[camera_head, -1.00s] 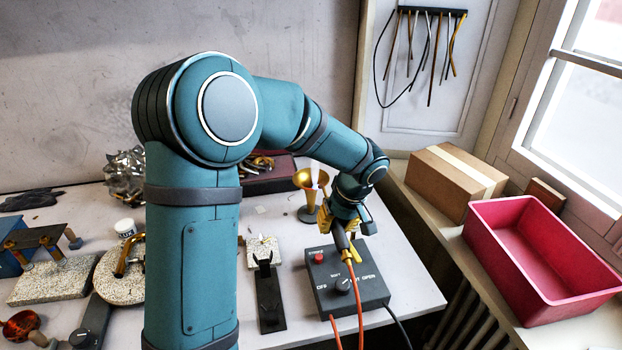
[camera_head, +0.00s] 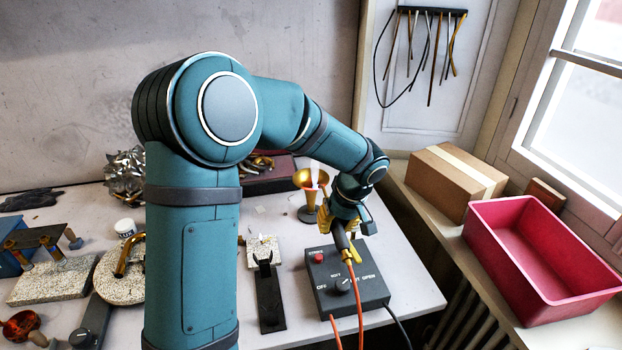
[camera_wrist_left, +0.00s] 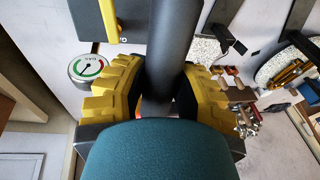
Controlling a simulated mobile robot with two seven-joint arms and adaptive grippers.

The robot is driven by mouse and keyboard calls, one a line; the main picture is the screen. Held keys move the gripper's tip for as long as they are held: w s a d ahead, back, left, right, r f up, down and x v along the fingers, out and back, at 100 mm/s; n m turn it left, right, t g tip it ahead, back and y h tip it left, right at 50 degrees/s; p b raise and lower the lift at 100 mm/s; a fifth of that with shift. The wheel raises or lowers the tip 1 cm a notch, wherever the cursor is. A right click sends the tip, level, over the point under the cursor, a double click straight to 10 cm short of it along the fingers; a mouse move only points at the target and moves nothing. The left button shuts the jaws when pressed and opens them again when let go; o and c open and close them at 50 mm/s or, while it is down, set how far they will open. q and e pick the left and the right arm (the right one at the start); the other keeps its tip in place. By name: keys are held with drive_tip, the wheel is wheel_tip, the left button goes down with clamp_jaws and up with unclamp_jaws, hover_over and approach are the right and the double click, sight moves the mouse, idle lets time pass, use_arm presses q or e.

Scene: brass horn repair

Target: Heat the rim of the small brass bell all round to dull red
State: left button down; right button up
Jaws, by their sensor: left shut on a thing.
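The small brass bell (camera_head: 304,180) stands mouth up on a dark stand (camera_head: 307,213) near the back of the bench. Its near right side is partly behind a pale flame (camera_head: 315,174). The rim looks golden with an orange tint; I cannot tell a dull red. My left gripper (camera_head: 341,222) is shut on the torch, right of and nearer than the bell. The torch's dark handle (camera_head: 341,239) runs down to an orange hose. In the left wrist view the yellow fingers (camera_wrist_left: 160,85) close around the dark torch (camera_wrist_left: 174,40). My right gripper is not in view.
A black control box (camera_head: 337,280) with a red button and knob stands under the torch. A black holder (camera_head: 269,300) is to its left. The pink bin (camera_head: 590,290) and cardboard box (camera_head: 445,185) sit on the sill at right. My left arm hides part of the bench.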

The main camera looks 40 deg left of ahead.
use_arm(q)
drive_tip(key=shift+w+d+p, duration=0.25)
drive_tip(key=shift+w, duration=0.95)
drive_tip(key=shift+w+d+p, duration=0.2)
drive_tip(key=shift+w+p, duration=0.05)
drive_tip(key=shift+w, duration=0.95)
idle(0.4)
drive_tip(key=shift+w+a+p, duration=0.6)
drive_tip(key=shift+w+a, duration=0.95)
drive_tip(key=shift+a, duration=0.3)
drive_tip(key=shift+a, duration=0.1)
idle(0.4)
drive_tip(key=shift+s+a, duration=0.3)
drive_tip(key=shift+a, duration=0.45)
drive_tip(key=shift+s+a, duration=0.25)
drive_tip(key=shift+a, duration=0.45)
drive_tip(key=shift+s+a, duration=0.3)
drive_tip(key=shift+a, duration=0.45)
drive_tip(key=shift+s, duration=0.1)
drive_tip(key=shift+s+a+b, duration=0.2)
drive_tip(key=shift+s+b, duration=0.4)
drive_tip(key=shift+s, duration=0.55)
drive_tip(key=shift+s+a+b, duration=0.2)
drive_tip(key=shift+s+b, duration=0.35)
drive_tip(key=shift+s, duration=0.55)
